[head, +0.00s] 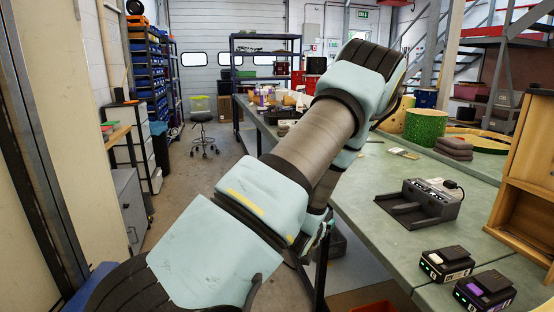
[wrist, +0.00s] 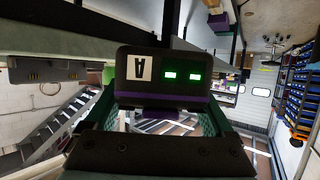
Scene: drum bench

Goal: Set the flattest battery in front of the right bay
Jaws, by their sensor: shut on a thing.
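My gripper (wrist: 165,112) shows in the wrist view, shut on a dark battery (wrist: 196,62). This held battery has a purple stripe, a white label with an inverted letter A, and two lit green lights. In the head view my arm crosses the middle, and the gripper and held battery cannot be made out. A dark charger (head: 420,203) with bays stands on the bench. Two more batteries stand near the front edge: one with a green light (head: 447,264) and one with a purple top piece (head: 484,291). Their lights are too small to count.
The green bench (head: 360,205) has clear surface left of and in front of the charger. A wooden cabinet (head: 528,190) stands at the right edge. A green drum (head: 425,127) and dark stacked pads (head: 454,148) are farther back.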

